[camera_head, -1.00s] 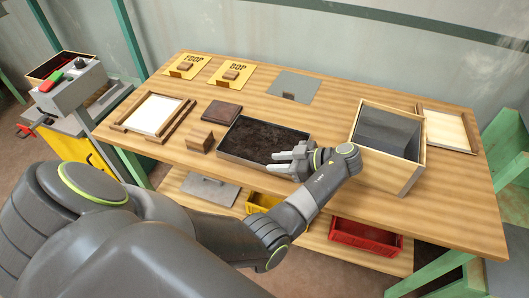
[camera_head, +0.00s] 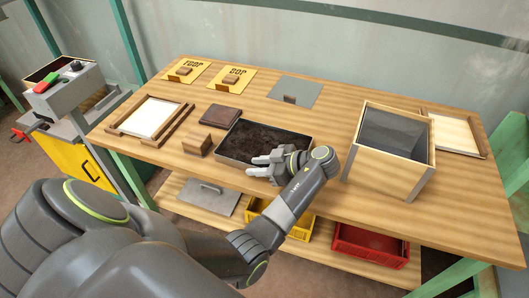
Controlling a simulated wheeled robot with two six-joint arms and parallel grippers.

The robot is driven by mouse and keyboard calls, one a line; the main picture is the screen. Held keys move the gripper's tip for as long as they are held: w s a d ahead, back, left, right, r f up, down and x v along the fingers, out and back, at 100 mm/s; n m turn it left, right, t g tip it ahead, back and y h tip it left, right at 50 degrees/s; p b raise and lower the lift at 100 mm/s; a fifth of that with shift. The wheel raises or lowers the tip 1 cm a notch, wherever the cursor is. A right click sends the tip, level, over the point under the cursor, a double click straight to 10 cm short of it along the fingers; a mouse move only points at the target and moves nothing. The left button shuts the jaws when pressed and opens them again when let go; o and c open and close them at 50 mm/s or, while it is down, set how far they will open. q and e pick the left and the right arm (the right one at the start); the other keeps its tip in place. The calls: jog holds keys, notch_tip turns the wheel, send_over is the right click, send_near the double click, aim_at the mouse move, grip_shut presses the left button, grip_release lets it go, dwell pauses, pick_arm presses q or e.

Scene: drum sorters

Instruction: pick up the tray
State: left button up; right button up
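The tray (camera_head: 238,162) is a shallow dark box with a thin grey rim and dark, soil-like contents, lying flat near the front middle of the wooden table. My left gripper (camera_head: 259,166) is at the tray's front rim, right of its middle. Its two grey fingers point left and show a small gap between them. Whether they touch the rim is hard to tell. The wrist hides the tray's front right corner. My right gripper is out of view.
A deep wooden box (camera_head: 391,164) stands close to the right of my wrist. A wooden block (camera_head: 197,140) and a dark flat square (camera_head: 222,114) lie left of the tray. A framed white panel (camera_head: 151,117) is further left. A yellow bin (camera_head: 299,224) and red bin (camera_head: 368,246) sit below.

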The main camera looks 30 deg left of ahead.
pick_arm(q)
grip_shut()
jog(key=shift+r, duration=0.15)
dwell(0.4)
jog(key=shift+r+p, duration=0.45)
jog(key=shift+r, duration=0.15)
notch_tip(320, 180, up, 27)
jog(key=p, duration=2.6)
jog(key=shift+f, duration=0.15)
